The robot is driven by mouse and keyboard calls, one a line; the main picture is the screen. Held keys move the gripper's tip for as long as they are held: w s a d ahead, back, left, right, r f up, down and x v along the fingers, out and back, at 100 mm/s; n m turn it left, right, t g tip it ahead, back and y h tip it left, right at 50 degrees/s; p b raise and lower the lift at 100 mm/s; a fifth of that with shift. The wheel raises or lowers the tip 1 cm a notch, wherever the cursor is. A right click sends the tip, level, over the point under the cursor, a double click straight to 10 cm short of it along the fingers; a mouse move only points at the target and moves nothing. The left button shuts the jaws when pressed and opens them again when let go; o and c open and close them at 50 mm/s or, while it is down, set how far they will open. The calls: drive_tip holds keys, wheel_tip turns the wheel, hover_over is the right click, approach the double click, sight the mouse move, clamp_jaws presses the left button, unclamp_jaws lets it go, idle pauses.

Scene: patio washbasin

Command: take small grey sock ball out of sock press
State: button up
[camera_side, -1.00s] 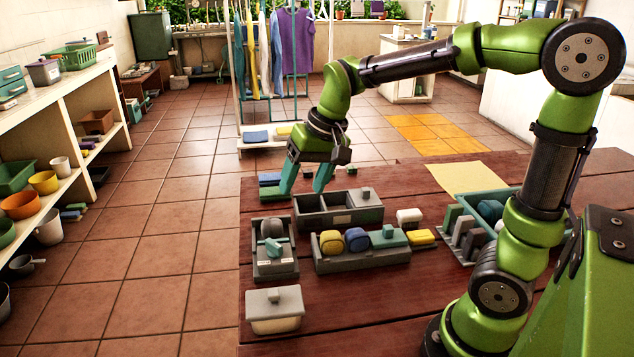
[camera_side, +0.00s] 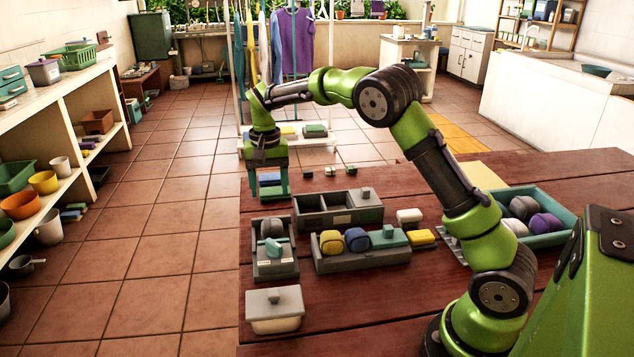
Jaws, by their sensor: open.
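I take the small grey fixture with a teal clamp at the left of the table to be the sock press (camera_side: 274,267). A dark grey ball, likely the small grey sock ball (camera_side: 278,228), sits at its back end behind the teal clamp (camera_side: 271,246), which partly covers it. My gripper (camera_side: 269,195) points down behind the press, at the table's back left corner. Its teal fingers are apart and it is clear of the ball. Folded blue cloths (camera_side: 268,177) show between the fingers; I cannot tell whether they touch.
Right of the press stands a long grey tray (camera_side: 365,261) with yellow and blue balls and a teal block. Behind it is a two-compartment grey box (camera_side: 338,220). A lidded box (camera_side: 275,316) stands in front. A teal crate (camera_side: 560,238) with several balls is at right.

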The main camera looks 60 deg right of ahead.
sight(271, 222)
wheel_tip(271, 222, down, 11)
drive_tip(key=shift+a+f, duration=0.1)
idle(0.4)
drive_tip(key=c, duration=0.7)
